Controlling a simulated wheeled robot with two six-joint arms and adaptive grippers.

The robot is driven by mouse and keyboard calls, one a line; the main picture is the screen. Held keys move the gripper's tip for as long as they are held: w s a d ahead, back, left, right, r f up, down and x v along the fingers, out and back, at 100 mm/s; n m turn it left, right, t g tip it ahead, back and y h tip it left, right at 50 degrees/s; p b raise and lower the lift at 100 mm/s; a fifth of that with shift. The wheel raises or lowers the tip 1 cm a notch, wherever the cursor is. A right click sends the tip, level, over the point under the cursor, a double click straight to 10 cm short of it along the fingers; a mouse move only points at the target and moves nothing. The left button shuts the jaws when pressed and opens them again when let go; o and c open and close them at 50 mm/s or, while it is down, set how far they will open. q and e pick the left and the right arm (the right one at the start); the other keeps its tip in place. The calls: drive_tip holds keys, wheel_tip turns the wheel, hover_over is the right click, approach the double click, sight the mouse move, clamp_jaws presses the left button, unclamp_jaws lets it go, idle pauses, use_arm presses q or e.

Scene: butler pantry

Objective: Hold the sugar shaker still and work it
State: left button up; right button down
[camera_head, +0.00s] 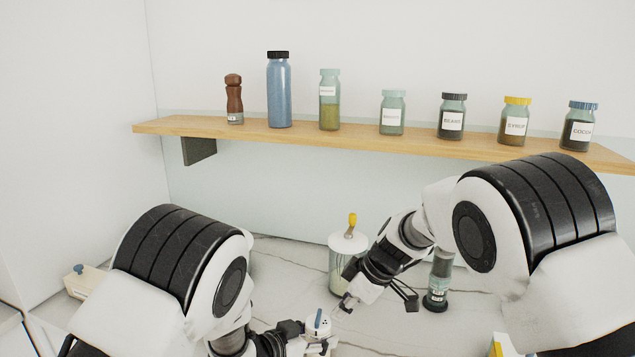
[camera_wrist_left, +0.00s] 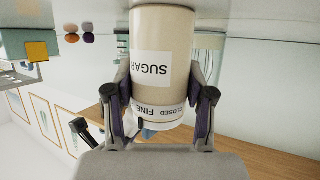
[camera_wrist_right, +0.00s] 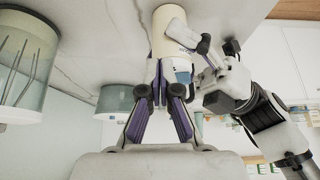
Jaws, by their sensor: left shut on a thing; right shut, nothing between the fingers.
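The sugar shaker (camera_head: 318,322) has a white top with a blue part and stands low in the middle of the head view, partly hidden by my left gripper. In the left wrist view its cream body (camera_wrist_left: 163,40) carries a SUGAR label, and its white collar reads CLOSED and FINE. My left gripper (camera_head: 306,340) is shut on the shaker, with a finger on each side of it. My right gripper (camera_head: 345,306) is shut and empty, just beyond the shaker's top. In the right wrist view its fingertips (camera_wrist_right: 160,68) are close beside the top; contact is unclear.
A lidded glass jar (camera_head: 347,262) with a yellow-tipped handle stands behind my right gripper. A dark-based bottle (camera_head: 438,285) stands right of it, near my right arm. A wooden shelf (camera_head: 350,138) above holds several jars, a bottle and a mill. A small box (camera_head: 84,282) is far left.

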drive_tip(key=shift+s+a, duration=0.1)
drive_tip(key=shift+a, duration=0.35)
idle(0.5)
drive_tip(key=shift+s, duration=0.3)
drive_tip(key=shift+s, duration=0.25)
drive_tip(key=shift+s+a, duration=0.2)
drive_tip(key=shift+s, duration=0.15)
drive_tip(key=shift+s+a, duration=0.15)
idle(0.5)
drive_tip(key=shift+s+d, duration=0.2)
drive_tip(key=shift+d, duration=0.1)
wheel_tip(320, 180, up, 6)
idle(0.3)
